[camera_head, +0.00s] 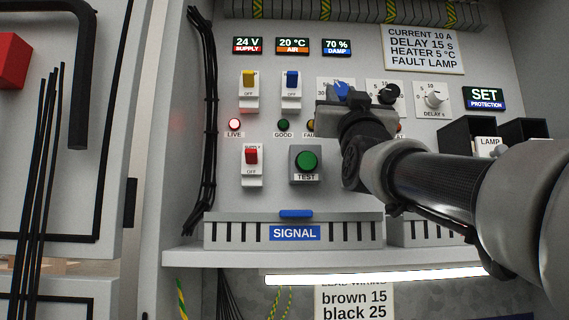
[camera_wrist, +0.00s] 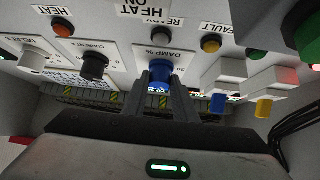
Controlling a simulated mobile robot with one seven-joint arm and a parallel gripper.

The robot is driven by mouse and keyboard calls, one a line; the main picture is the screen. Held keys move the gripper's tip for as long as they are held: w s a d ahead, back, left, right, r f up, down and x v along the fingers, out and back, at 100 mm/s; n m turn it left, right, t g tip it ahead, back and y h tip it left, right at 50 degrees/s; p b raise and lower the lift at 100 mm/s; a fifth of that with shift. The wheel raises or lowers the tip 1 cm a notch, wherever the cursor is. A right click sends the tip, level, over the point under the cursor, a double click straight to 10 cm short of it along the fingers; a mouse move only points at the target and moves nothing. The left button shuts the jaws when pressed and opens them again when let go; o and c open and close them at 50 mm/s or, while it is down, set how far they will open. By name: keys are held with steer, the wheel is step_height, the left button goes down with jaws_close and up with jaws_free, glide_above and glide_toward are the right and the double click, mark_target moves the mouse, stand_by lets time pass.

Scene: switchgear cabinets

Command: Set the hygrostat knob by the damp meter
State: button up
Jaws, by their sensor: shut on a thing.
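The hygrostat knob is blue (camera_head: 341,90), on a white dial plate at the panel's upper middle. In the wrist view the knob (camera_wrist: 160,68) sits on a plate marked DAMP % (camera_wrist: 147,52). My gripper (camera_wrist: 160,86) is shut on it, one finger at each side. In the head view my gripper (camera_head: 340,103) covers the lower part of the dial, so its scale and the pointer's setting cannot be read. The damp meter (camera_head: 337,46), above the knob, reads 70 %.
A black CURRENT knob (camera_head: 388,94) and a white DELAY knob (camera_head: 434,98) stand close at the right. Yellow (camera_head: 249,79) and blue (camera_head: 292,79) switches are at the left. The red LIVE lamp (camera_head: 234,124) is lit. A trunking (camera_head: 294,232) runs below.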

steer(key=m+h, duration=0.1)
steer(key=m, duration=0.1)
steer(key=m+g+h+p, duration=0.1)
steer(key=m+h, duration=0.3)
steer(key=shift+a+r+p, duration=0.25)
steer(key=shift+a+p, duration=0.05)
steer(key=m+g+h+p, duration=0.1)
steer(key=m, duration=0.1)
steer(key=m+g+h+p, duration=0.1)
steer(key=h, duration=0.1)
steer(key=m+g+h+p, duration=0.1)
steer(key=m, duration=0.1)
steer(key=shift+a+r+m+h, duration=0.2)
steer(key=shift+r+m+h, duration=0.1)
steer(key=shift+h, duration=0.1)
steer(key=m+g+h+p, duration=0.1)
steer(key=m, duration=0.1)
steer(key=m+g+h+p, duration=0.1)
steer(key=m, duration=0.1)
steer(key=shift+a+f+g+p, duration=0.1)
steer(key=shift+a+g+p, duration=0.05)
steer(key=shift+g+p, duration=0.15)
steer(key=shift+a+m+g+h+p, duration=0.1)
steer(key=shift+m+g+h+p, duration=0.35)
steer(key=shift+m+g, duration=1)
steer(key=shift+m, duration=0.35)
steer(key=o, duration=1)
steer(key=shift+o, duration=0.2)
steer(key=shift+f, duration=0.2)
